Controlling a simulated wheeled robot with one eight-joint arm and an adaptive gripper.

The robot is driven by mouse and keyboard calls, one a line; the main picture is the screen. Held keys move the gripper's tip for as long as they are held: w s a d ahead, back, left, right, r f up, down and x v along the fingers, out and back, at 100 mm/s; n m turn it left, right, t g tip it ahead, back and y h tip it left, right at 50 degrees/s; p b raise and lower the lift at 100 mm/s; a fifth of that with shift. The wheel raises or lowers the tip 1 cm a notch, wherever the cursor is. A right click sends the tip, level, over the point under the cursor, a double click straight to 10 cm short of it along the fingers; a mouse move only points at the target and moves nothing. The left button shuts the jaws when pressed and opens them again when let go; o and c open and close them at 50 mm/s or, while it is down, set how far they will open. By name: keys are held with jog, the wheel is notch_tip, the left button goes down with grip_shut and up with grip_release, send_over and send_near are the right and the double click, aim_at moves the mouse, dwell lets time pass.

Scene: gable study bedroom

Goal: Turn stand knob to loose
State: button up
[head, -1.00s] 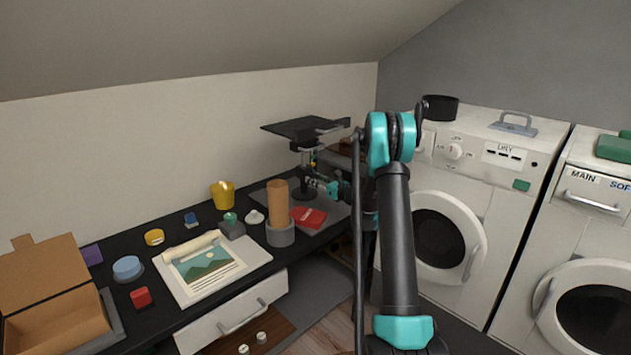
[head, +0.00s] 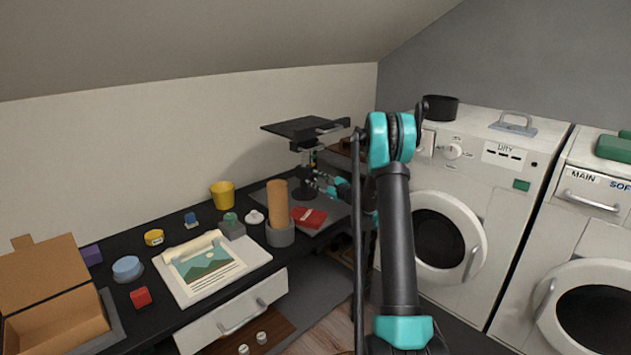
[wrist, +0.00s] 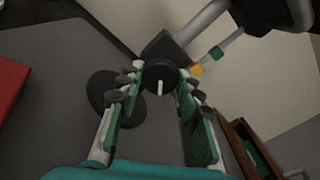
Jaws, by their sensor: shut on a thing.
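The stand has a dark flat top plate (head: 297,127) on a black column (head: 305,178) at the back right of the desk. In the wrist view, the round black stand knob (wrist: 160,72) with a white pointer line lies between my fingertips. The line runs down the picture, toward my palm. My gripper (wrist: 160,84) is shut on the knob; it also shows beside the column in the head view (head: 316,180). A yellow mark (wrist: 197,69) and a green mark (wrist: 216,52) sit to the upper right of the knob. Any lettering is unreadable.
A cork-coloured cylinder (head: 277,203) in a grey holder and a red item (head: 309,217) stand close to the stand. A picture sheet (head: 208,265), a yellow cup (head: 222,194) and an open box (head: 52,315) are farther left. White machines (head: 480,190) stand to the right.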

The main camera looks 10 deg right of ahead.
jog(key=n, duration=0.4)
jog(key=shift+n, duration=0.3)
jog(key=n, duration=0.3)
jog(key=shift+n, duration=0.4)
jog(key=n, duration=0.7)
jog(key=shift+r, duration=0.1)
jog(key=n, duration=0.5)
jog(key=shift+n, duration=2.9)
jog(key=o, duration=1.2)
jog(key=shift+c, duration=0.2)
